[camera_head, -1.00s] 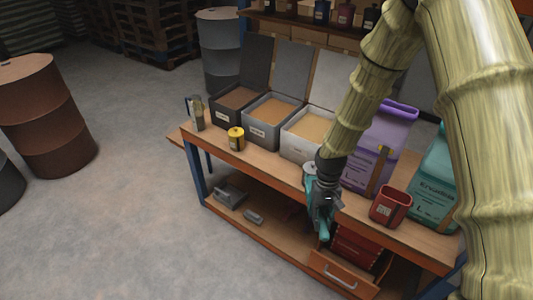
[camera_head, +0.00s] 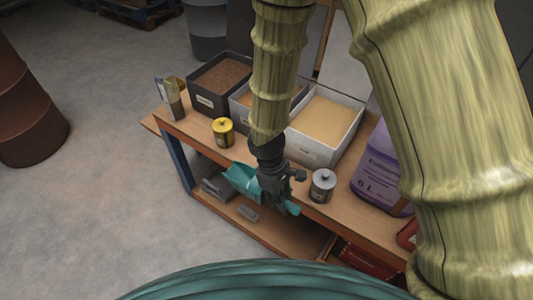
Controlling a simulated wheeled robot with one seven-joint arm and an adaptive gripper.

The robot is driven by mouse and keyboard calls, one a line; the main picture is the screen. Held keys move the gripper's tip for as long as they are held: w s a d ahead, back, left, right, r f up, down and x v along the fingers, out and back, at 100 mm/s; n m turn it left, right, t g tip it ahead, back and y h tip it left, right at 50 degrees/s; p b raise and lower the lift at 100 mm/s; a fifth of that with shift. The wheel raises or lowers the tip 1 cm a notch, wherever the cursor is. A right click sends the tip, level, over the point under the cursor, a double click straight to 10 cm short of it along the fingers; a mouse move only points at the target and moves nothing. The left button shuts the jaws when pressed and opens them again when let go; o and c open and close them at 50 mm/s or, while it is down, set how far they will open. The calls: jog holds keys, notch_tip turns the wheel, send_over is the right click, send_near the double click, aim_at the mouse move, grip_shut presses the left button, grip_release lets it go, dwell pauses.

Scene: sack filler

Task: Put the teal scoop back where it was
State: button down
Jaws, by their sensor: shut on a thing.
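My gripper (camera_head: 279,208) is shut on the teal scoop (camera_head: 243,180). It holds the scoop at the front edge of the workbench (camera_head: 208,150), apparently in the air. The scoop's wide part sticks out to the left of the gripper, and a smaller teal part shows at the right of the fingers. The fingers hide the scoop's middle. Whether the scoop holds anything cannot be told.
A dark bin (camera_head: 205,102), a partly hidden grey bin (camera_head: 236,112) and a white bin (camera_head: 318,150) stand on the bench. A yellow can (camera_head: 223,132), a grey lidded can (camera_head: 322,187) and a purple container (camera_head: 376,172) stand nearby. Grey items (camera_head: 218,188) lie on the lower shelf.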

jog(key=w+p, duration=0.1)
jog(key=w, duration=0.4)
jog(key=w+d+p, duration=0.1)
jog(key=w, duration=0.4)
jog(key=w+d+f+p, duration=0.1)
jog(key=w, duration=0.4)
jog(key=shift+w+f+p, duration=0.1)
jog(key=shift+w+p, duration=0.05)
jog(key=shift+p, duration=0.25)
jog(key=shift+w+f+p, duration=0.1)
jog(key=shift+f+p, duration=0.55)
jog(key=shift+f, duration=1.2)
jog(key=shift+f, duration=0.15)
jog(key=c, duration=1.3)
grip_release()
jog(key=b+v, duration=0.2)
jog(key=v, duration=1)
